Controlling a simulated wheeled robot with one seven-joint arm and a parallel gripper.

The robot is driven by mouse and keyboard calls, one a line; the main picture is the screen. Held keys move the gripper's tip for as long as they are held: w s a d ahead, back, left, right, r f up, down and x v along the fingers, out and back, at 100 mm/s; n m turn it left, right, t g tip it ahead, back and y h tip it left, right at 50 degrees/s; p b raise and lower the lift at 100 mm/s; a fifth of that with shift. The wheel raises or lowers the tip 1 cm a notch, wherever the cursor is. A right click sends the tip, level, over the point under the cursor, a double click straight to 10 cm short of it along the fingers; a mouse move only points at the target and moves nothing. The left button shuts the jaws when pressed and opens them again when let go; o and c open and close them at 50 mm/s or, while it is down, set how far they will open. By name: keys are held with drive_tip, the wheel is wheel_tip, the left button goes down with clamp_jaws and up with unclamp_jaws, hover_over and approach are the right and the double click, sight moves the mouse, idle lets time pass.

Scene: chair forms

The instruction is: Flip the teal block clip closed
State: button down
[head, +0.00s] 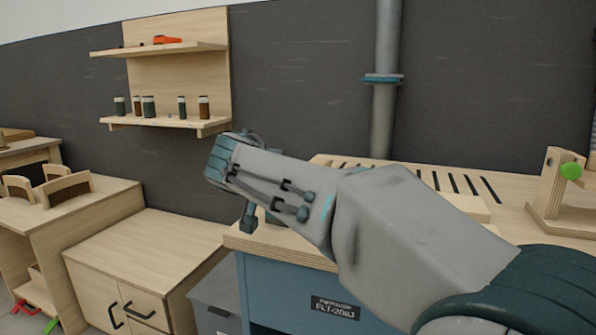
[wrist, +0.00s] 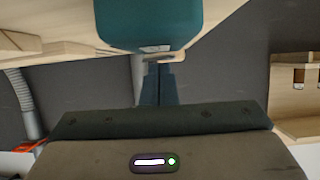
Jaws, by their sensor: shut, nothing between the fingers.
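A teal block (wrist: 150,22) fills the top middle of the wrist view, with a small pale metal-like piece (wrist: 165,58) at its lower edge; this looks like the clip. How far the clip is open I cannot tell. In the head view only a sliver of teal (head: 272,217) shows at the bench corner, mostly hidden behind my arm. My gripper (head: 248,222) points down at the bench's left end, its fingers shut and empty. In the wrist view the fingertips (wrist: 160,68) appear close to the pale piece; contact is unclear.
The blue bench (head: 285,290) has a slotted wooden top (head: 340,163) and a wooden stand with a green knob (head: 570,170) at right. A lower wooden cabinet (head: 150,250) stands left. Wall shelves (head: 165,122) hold several jars. A grey pipe (head: 385,120) runs behind.

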idle(0.3)
drive_tip(key=shift+w+d+f, duration=0.15)
drive_tip(key=shift+w+d, duration=0.15)
drive_tip(key=shift+w, duration=0.45)
drive_tip(key=shift+r, duration=0.2)
drive_tip(key=r+p, duration=0.1)
drive_tip(key=r, duration=0.1)
drive_tip(key=r+p, duration=0.1)
drive_tip(key=r, duration=0.1)
drive_tip(key=shift+w+d+p, duration=0.2)
drive_tip(key=shift+w+p, duration=0.1)
drive_tip(key=shift+p, duration=0.05)
drive_tip(key=p+v, duration=0.1)
drive_tip(key=v, duration=0.9)
drive_tip(key=shift+f, duration=0.4)
